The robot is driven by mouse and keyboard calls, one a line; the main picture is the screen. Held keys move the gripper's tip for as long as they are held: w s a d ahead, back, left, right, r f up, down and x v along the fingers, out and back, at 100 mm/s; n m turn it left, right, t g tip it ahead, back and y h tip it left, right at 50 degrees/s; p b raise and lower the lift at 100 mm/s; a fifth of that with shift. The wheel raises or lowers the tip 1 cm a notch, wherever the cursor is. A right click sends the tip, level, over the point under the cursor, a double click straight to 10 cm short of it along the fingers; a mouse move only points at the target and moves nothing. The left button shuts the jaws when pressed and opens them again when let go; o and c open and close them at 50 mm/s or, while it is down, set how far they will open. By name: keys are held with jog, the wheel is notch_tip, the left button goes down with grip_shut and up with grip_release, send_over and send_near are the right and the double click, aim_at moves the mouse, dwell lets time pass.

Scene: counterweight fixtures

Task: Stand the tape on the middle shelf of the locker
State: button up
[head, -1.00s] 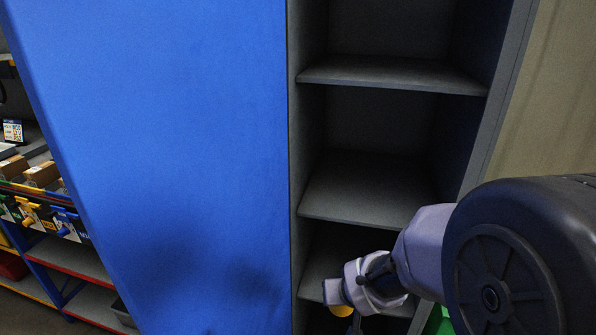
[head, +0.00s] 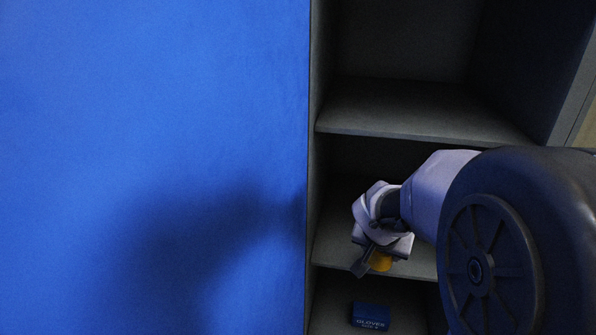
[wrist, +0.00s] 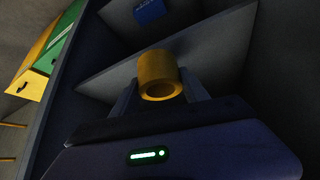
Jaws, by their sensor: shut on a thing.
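The tape is a yellow-orange ring, partly hidden behind my gripper in the head view (head: 381,263). In the wrist view the tape (wrist: 158,76) sits between my fingers with its open end facing the camera. My gripper (head: 372,264) is shut on the tape. The locker is dark grey, with an upper visible shelf (head: 410,112) and a lower one (head: 333,240). My gripper and the tape overlap the lower shelf's front edge in the head view; I cannot tell whether they are inside the locker or touching that shelf.
A blue gloves box (head: 370,316) lies in the compartment below and shows in the wrist view (wrist: 149,11). A large blue panel (head: 150,120) fills the left. Green and yellow drawers (wrist: 48,50) show in the wrist view. Both visible shelves look bare.

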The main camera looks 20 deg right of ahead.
jog(key=w+d, duration=0.2)
jog(key=d, duration=0.1)
jog(key=w+d+p, duration=0.1)
jog(key=w+d, duration=0.1)
jog(key=w, duration=0.1)
jog(key=w+d, duration=0.3)
jog(key=shift+d+r+p, duration=0.25)
jog(key=shift+d+p, duration=0.1)
jog(key=shift+w+d+f, duration=0.1)
jog(key=shift+f, duration=0.1)
notch_tip(320, 180, down, 3)
jog(key=shift+f+b, duration=0.1)
jog(key=shift+b, duration=0.9)
jog(key=shift+f, duration=0.1)
jog(key=shift+w+d, duration=0.1)
jog(key=shift+f+b, duration=0.35)
jog(key=shift+b, duration=0.15)
jog(key=shift+c, duration=0.8)
jog(key=o, duration=1.6)
jog(key=shift+r, duration=0.1)
